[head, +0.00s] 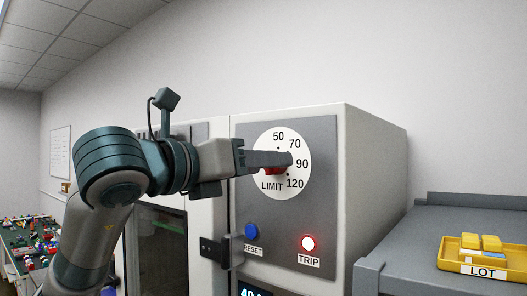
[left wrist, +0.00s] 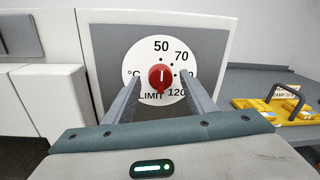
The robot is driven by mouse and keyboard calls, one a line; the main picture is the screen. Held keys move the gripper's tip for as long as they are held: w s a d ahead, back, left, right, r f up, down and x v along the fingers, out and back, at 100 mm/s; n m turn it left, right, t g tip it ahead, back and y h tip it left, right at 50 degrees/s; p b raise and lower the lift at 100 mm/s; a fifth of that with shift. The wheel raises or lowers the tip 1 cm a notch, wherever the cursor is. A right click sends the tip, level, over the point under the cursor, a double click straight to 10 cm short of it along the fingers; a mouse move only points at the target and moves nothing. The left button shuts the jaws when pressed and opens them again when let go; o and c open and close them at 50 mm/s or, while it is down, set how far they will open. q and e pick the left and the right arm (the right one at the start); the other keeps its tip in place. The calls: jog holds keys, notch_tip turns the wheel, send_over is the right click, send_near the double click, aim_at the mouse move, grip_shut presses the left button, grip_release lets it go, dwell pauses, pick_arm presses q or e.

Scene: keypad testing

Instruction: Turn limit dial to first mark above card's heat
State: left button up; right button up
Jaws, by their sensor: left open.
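The limit dial is a red knob (left wrist: 162,78) on a round white plate (left wrist: 146,62) marked 50, 70, 90 and 120. A white line on the knob looks roughly upright, toward the 50 side. In the head view the knob (head: 272,171) is mostly hidden behind my fingers. My left gripper (left wrist: 161,78) is open, with one finger on each side of the knob; contact cannot be told. A small card (left wrist: 283,90) with print too small to read surely lies in the yellow tray (left wrist: 244,103). My right gripper is in neither view.
Below the dial are a blue RESET button (head: 251,231), a lit red TRIP lamp (head: 308,242) and a partly cut-off display (head: 254,290) starting with 40. A door handle (head: 213,249) juts out left. A grey bench (head: 400,235) stands right.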

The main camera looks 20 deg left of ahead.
pick_arm(q)
jog(key=shift+w+d, duration=0.15)
jog(key=shift+w, duration=0.2)
jog(key=c, duration=1)
jog(key=shift+c, duration=0.2)
